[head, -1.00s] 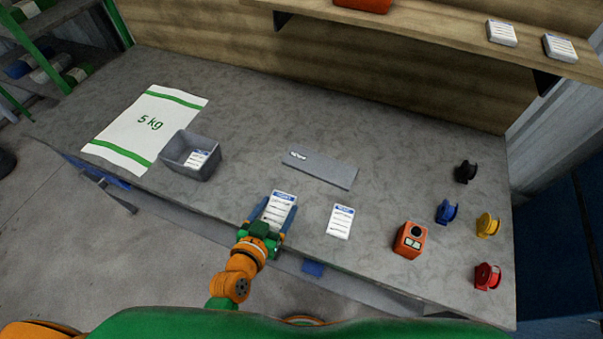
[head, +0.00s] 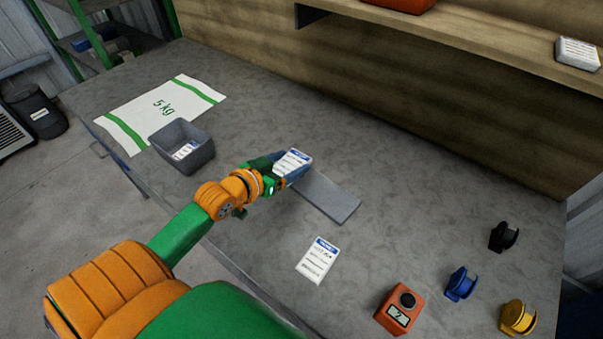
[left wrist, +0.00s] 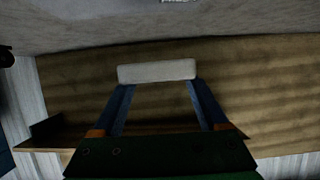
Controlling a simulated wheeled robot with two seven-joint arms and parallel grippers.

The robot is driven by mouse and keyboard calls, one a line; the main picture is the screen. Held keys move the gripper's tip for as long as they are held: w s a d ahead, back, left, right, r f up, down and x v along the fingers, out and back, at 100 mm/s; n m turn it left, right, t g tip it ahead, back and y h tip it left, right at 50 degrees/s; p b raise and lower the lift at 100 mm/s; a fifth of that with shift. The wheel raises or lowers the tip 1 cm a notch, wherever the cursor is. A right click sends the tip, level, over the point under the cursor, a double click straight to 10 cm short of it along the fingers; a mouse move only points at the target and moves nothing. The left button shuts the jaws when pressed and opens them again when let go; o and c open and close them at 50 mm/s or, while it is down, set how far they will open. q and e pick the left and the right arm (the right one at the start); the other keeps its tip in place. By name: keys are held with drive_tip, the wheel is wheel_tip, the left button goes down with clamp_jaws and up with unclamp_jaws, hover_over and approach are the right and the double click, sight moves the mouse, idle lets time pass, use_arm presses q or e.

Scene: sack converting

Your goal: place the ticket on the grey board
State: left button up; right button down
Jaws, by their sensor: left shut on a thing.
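My left gripper (head: 283,171) is shut on a white ticket with a blue header (head: 294,161). In the left wrist view the ticket (left wrist: 157,71) shows as a pale edge between the two blue fingers. The grey board (head: 327,195) is a flat strip on the table. The gripper and ticket are over its left end and hide that part; I cannot tell whether the ticket touches it. A second ticket (head: 317,260) lies on the table in front of the board. My right gripper is out of view.
A grey bin (head: 190,160) with a ticket inside stands left, beside a white 5 kg sack (head: 160,108). An orange counter device (head: 398,310) and black (head: 503,237), blue (head: 461,284) and yellow (head: 518,317) spools stand right. A wooden shelf (head: 470,48) runs along the back.

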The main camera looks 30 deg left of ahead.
sight(297, 164)
use_arm(q)
drive_tip(key=w+f, duration=0.1)
drive_tip(key=f, duration=0.1)
drive_tip(key=w+f+b, duration=0.1)
drive_tip(key=w, duration=0.1)
drive_tip(key=w+a+f+b, duration=0.1)
drive_tip(key=w+f, duration=0.1)
drive_tip(key=shift+f, duration=0.35)
drive_tip(key=f, duration=0.1)
drive_tip(key=f+b, duration=0.1)
drive_tip(key=f, duration=0.1)
drive_tip(key=shift+w+a+f, duration=0.15)
drive_tip(key=shift+a+f, duration=0.05)
drive_tip(key=shift+f, duration=0.1)
drive_tip(key=shift+w, duration=0.1)
drive_tip(key=o, duration=1.3)
drive_tip(key=shift+s+r, duration=0.2)
drive_tip(key=shift+s, duration=0.1)
drive_tip(key=p+v, duration=0.2)
drive_tip(key=v, duration=0.9)
drive_tip(key=shift+s+d+r, duration=0.1)
drive_tip(key=shift+s, duration=0.15)
